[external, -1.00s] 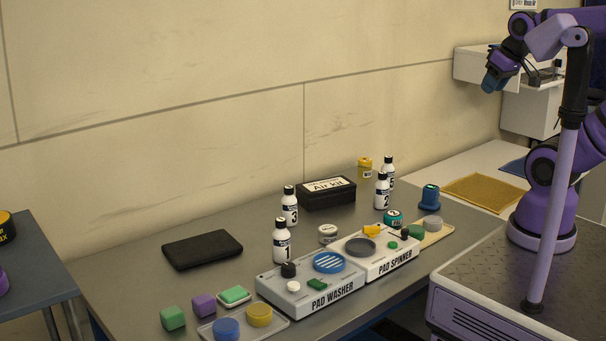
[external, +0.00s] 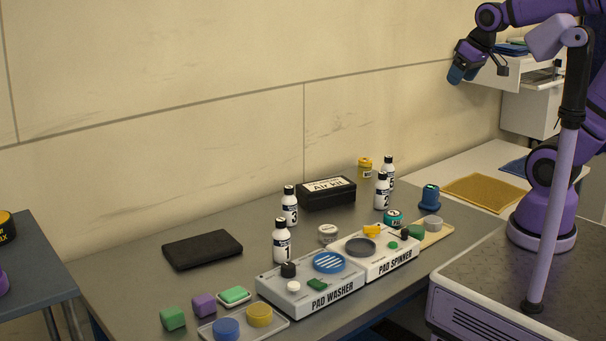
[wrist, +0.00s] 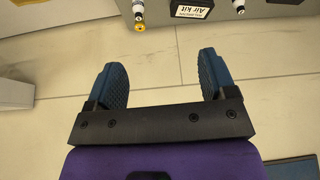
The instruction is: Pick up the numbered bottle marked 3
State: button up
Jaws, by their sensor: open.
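The bottle marked 3 (external: 289,207) is white with a black cap and stands upright on the grey table, left of the black Air kit box (external: 327,193). In the wrist view, a partly cut-off bottle (wrist: 239,6) at the top edge, beside the box, appears to be the same one; its number cannot be read there. My gripper (external: 463,76) is high above the table's right end, well apart from the bottle. Its blue fingers are spread and empty in the wrist view (wrist: 162,63).
Bottle 1 (external: 282,241) stands in front of bottle 3. Bottle 2 (external: 382,192), another bottle (external: 388,173) and a yellow can (external: 365,168) stand right of the box. The pad washer (external: 312,288) and pad spinner (external: 377,254) line the front. A black pad (external: 202,249) lies left.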

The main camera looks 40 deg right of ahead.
jog(key=w+a+f+n, duration=0.1)
jog(key=w+a, duration=0.2)
jog(key=w, duration=0.3)
jog(key=w+a+f, duration=0.1)
jog(key=w+a, duration=0.2)
jog(key=w, duration=0.2)
jog(key=n+g+y, duration=0.1)
jog(key=n+y, duration=0.1)
jog(key=n, duration=0.2)
send_near(291, 187)
jog(key=w+f, duration=0.1)
jog(key=f, duration=0.1)
jog(key=x, duration=0.4)
jog(key=shift+a, duration=0.4)
jog(key=shift+x, duration=3.3)
jog(key=shift+s+d+f, duration=0.1)
jog(key=shift+d, duration=0.05)
jog(key=c, duration=1.1)
